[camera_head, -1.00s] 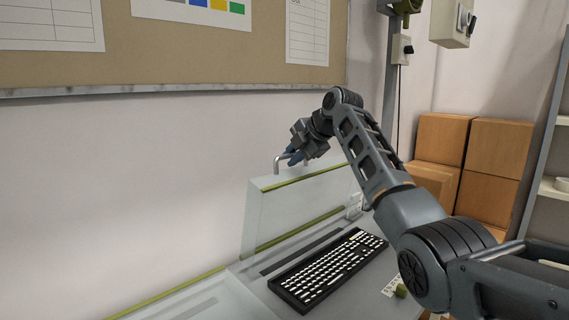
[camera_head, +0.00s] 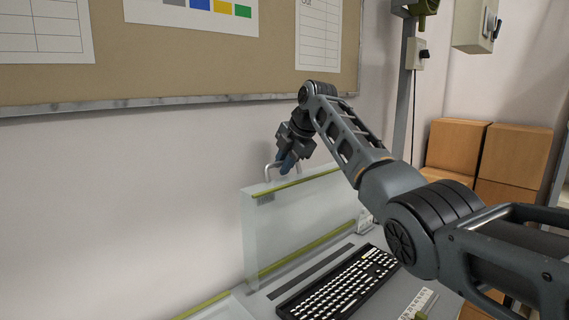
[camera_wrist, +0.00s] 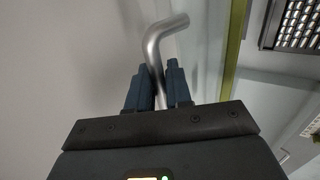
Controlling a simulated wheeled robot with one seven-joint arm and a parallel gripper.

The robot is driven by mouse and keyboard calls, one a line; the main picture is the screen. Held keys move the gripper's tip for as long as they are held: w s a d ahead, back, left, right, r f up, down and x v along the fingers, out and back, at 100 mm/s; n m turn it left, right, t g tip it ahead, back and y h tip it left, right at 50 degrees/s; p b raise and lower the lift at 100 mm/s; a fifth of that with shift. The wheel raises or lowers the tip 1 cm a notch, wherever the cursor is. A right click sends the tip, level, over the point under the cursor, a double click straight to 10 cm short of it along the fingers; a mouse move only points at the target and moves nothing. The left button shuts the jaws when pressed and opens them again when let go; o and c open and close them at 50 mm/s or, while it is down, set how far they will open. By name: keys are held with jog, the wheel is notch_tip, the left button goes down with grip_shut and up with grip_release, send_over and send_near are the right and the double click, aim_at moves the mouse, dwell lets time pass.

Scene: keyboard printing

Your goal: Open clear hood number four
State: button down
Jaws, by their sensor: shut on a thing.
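A clear hood (camera_head: 290,228) stands raised, nearly upright, behind a keyboard, with a green strip along its top edge. A metal handle (camera_head: 268,170) sticks up from that edge. My gripper (camera_head: 285,163) is at the handle. In the wrist view, my gripper (camera_wrist: 158,88) has its two blue fingers closed around the bent silver handle (camera_wrist: 155,42). No number is legible on the hood.
A black keyboard (camera_head: 345,285) lies on the bench in front of the hood. A pinboard (camera_head: 200,72) hangs on the wall behind. Brown boxes (camera_head: 455,145) are stacked at the right. Another green-edged clear panel (camera_head: 215,305) lies low at the bottom left.

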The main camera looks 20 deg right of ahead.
jog(key=c, duration=1.2)
grip_release()
jog(key=shift+a+f, duration=0.1)
jog(key=shift+b+v, duration=1)
jog(key=shift+v, duration=2.95)
